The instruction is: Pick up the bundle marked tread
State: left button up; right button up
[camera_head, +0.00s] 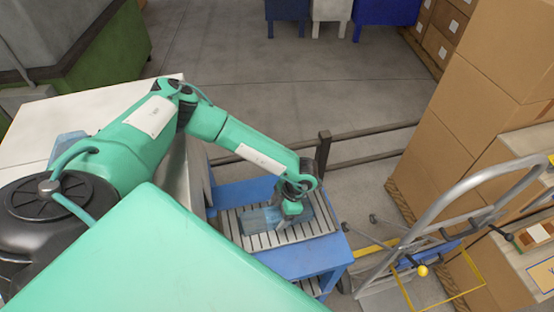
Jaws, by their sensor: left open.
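My left gripper (284,216) is at the end of the green arm and points down over a slatted grey top on a blue stand (232,192). It is open. A blue-grey item (258,220) lies on the slats right at the gripper, partly covered by it. It may be the bundle, but I can read no "tread" mark on it. I cannot tell whether the fingers touch it. My right gripper is not in view.
A dark rail (370,130) runs behind the stand. A silver hand truck (440,205) and stacked cardboard boxes (480,100) stand at the right. A white surface (32,125) is at the left. Open floor (260,80) lies beyond the rail.

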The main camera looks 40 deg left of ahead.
pick_arm(q)
jog(key=shift+p+x, duration=0.4)
jog(key=shift+x, duration=0.55)
jog(key=shift+s+a+f, duration=0.15)
jog(key=shift+a+f, duration=0.05)
jog(key=shift+f, duration=0.15)
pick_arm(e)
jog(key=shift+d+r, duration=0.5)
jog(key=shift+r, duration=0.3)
pick_arm(q)
jog(key=shift+c, duration=0.5)
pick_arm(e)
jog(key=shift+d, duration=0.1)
pick_arm(q)
jog(key=shift+d, duration=0.1)
jog(key=c, duration=1.2)
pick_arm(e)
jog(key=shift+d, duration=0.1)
pick_arm(q)
jog(key=shift+r, duration=0.1)
